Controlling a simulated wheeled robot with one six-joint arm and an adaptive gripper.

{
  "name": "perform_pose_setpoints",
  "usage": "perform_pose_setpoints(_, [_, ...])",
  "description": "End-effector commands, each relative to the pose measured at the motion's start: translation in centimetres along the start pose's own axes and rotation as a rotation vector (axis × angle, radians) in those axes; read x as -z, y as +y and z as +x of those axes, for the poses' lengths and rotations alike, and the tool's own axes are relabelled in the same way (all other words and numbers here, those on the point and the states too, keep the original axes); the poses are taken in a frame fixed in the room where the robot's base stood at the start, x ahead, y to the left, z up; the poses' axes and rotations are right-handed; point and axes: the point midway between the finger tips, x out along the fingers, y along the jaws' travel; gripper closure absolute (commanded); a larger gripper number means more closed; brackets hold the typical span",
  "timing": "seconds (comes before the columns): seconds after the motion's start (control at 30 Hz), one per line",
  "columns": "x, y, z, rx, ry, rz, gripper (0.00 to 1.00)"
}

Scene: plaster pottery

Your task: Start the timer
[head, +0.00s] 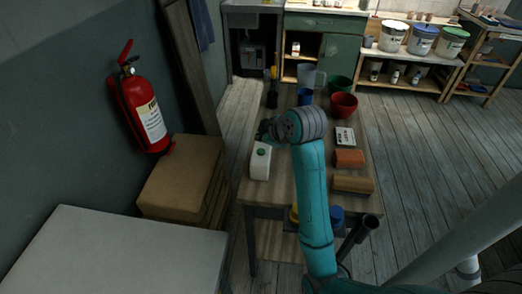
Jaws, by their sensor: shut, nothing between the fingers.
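A small white box-shaped device (260,163), which looks like the timer, stands on the left side of the wooden table (286,190). It has a green button (261,152) on its upper face. My teal arm reaches over the table from the front. My gripper (264,133) is just behind the device, close to its far end. The gripper is small and dark in this view, and its fingers are shut and empty. I cannot tell whether it touches the device.
A red bowl (344,105), a green bowl (340,85), a blue cup (305,96) and a clear jug (308,75) stand at the table's back. A white-labelled block (345,137), an orange block (349,158) and a brown block (352,184) line the right side. Cardboard boxes (180,175) stand left.

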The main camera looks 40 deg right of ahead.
Motion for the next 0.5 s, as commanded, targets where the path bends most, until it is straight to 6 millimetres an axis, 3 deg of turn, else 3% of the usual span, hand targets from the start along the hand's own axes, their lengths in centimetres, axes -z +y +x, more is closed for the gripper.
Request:
perform_pose_setpoints(0.2, [-1.0, -1.0, 1.4, 0.001, -0.001, 0.0, 1.0])
perform_pose_setpoints(0.5, [-1.3, -1.3, 1.8, 0.0, 0.0, 0.0, 1.0])
